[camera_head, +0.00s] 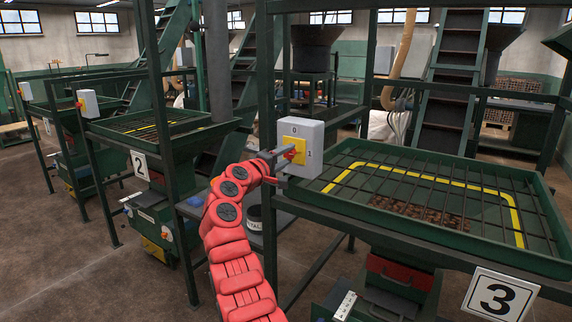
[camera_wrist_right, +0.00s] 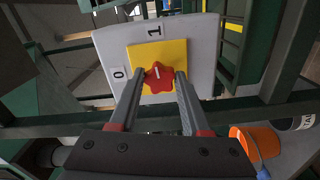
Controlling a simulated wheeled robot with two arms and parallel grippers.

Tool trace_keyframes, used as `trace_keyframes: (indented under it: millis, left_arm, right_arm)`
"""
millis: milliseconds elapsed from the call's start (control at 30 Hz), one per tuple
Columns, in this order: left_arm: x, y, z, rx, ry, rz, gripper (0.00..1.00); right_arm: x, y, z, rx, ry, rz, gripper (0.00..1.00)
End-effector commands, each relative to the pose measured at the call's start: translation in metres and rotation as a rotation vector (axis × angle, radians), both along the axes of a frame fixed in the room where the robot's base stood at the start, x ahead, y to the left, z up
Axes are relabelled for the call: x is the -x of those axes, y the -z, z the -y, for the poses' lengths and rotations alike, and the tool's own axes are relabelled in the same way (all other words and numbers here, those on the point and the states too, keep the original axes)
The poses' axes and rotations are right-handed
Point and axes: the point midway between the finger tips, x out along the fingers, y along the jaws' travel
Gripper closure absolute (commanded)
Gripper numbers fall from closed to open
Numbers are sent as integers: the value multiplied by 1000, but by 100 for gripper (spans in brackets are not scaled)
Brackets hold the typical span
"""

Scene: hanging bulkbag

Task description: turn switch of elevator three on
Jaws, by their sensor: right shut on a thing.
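The elevator three switch is a light grey box (camera_head: 312,133) with a yellow plate and a red knob (camera_head: 291,153), on a green post beside the hopper marked with a number 3 sign (camera_head: 499,297). In the right wrist view, the red knob (camera_wrist_right: 158,77) sits on the yellow plate (camera_wrist_right: 178,52), with 0 at its left and 1 above. The white mark on the knob looks roughly upright, towards the 1 side. My right gripper (camera_wrist_right: 160,86) has its fingers on both sides of the knob, shut on it. My left gripper is not in view.
The hopper with a black grid and yellow bar (camera_head: 430,180) lies right of the switch. Green rails and posts surround the box. A number 2 machine with its own switch box (camera_head: 88,103) stands left. An orange bucket (camera_wrist_right: 255,141) is below right in the wrist view. Brown floor lies open at left.

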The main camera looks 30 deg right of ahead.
Motion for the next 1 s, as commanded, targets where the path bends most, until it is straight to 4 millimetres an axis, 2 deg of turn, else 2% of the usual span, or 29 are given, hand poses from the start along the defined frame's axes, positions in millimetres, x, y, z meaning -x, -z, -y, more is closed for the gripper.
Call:
trace_keyframes:
  millis: [33, 233, 800, 833, 967, 1000]
  left_arm:
    - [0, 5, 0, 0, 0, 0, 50]
    - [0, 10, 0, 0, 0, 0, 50]
    - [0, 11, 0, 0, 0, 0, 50]
    - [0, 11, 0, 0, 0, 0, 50]
    - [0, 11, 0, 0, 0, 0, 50]
    - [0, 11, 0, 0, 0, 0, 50]
  right_arm:
    - [0, 5, 0, -11, 2, 16, 100]
    - [0, 3, 0, -36, 2, 77, 100]
    - [0, 3, 0, -47, 3, 102, 100]
    - [0, 3, 0, -47, 3, 102, 47]
    - [0, 2, 0, -46, 2, 102, 24]
    - [0, 2, 0, -46, 2, 102, 22]
